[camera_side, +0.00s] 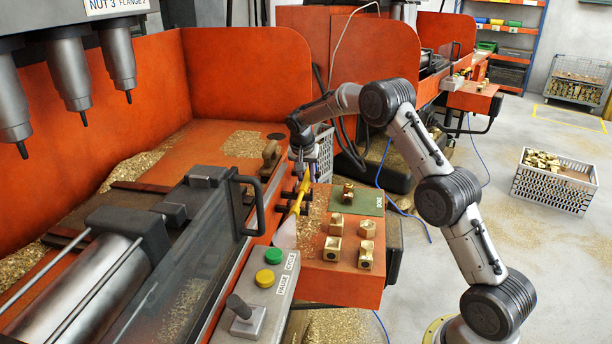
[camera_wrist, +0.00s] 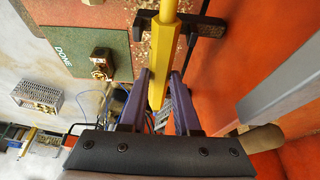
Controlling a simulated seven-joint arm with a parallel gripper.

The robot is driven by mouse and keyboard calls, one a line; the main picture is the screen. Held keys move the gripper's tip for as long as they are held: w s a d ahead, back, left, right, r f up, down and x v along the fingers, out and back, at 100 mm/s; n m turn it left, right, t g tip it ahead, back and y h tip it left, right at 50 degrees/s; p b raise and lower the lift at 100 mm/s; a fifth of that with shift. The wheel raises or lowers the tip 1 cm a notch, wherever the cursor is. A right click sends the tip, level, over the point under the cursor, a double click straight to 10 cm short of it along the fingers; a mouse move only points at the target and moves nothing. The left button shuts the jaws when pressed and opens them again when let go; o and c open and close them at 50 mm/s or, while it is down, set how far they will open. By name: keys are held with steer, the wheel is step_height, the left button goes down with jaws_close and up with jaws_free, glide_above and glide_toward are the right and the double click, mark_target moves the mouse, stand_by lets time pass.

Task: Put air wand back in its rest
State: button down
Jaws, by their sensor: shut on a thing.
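The air wand (camera_side: 297,205) has a yellow handle and a pale, tapering nozzle end pointing down toward the control box in the side view. My gripper (camera_side: 305,172) is shut on its yellow handle near the upper end. In the wrist view the handle (camera_wrist: 162,60) runs between my purple fingertips (camera_wrist: 160,76), its butt end reaching back between the fingers. A black bracket (camera_wrist: 208,27), apparently the rest, is on the orange bench edge; its dark prongs also show in the side view (camera_side: 285,195). The wand crosses the bracket. I cannot tell whether it is seated.
Several brass pieces (camera_side: 335,225) stand on the orange shelf right of the wand, one on the green DONE mat (camera_side: 367,202). The control box (camera_side: 268,290) with buttons and a joystick is in front. A black door handle (camera_side: 236,205) stands left. A wooden-handled brush (camera_side: 270,155) lies behind.

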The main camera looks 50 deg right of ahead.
mark_target(303, 185)
steer(key=shift+f, duration=0.1)
steer(key=c, duration=0.6)
jaws_free()
steer(key=s+a+r+n, duration=0.1)
steer(key=s+a+r, duration=0.3)
steer(key=r, duration=0.2)
steer(key=s+a+r+n+t+y, duration=0.1)
steer(key=s+a+r, duration=0.25)
steer(key=r, duration=0.25)
steer(key=s+a+r+n, duration=0.1)
steer(key=s+a+r, duration=0.25)
steer(key=r, duration=0.35)
steer(key=s+a+f+n+t+y, duration=0.1)
steer(key=s+a+n, duration=0.2)
steer(key=s, duration=0.6)
steer(key=s+a+f+n+y, duration=0.1)
steer(key=s+a+n, duration=0.2)
steer(key=s+a, duration=0.3)
steer(key=s+a+f+n+t+y, duration=0.1)
steer(key=s+a+f+n, duration=0.1)
steer(key=s, duration=1.1)
steer(key=shift+s+a+n+t, duration=0.2)
steer(key=shift+a+n+t, duration=0.1)
steer(key=shift+a+n, duration=0.75)
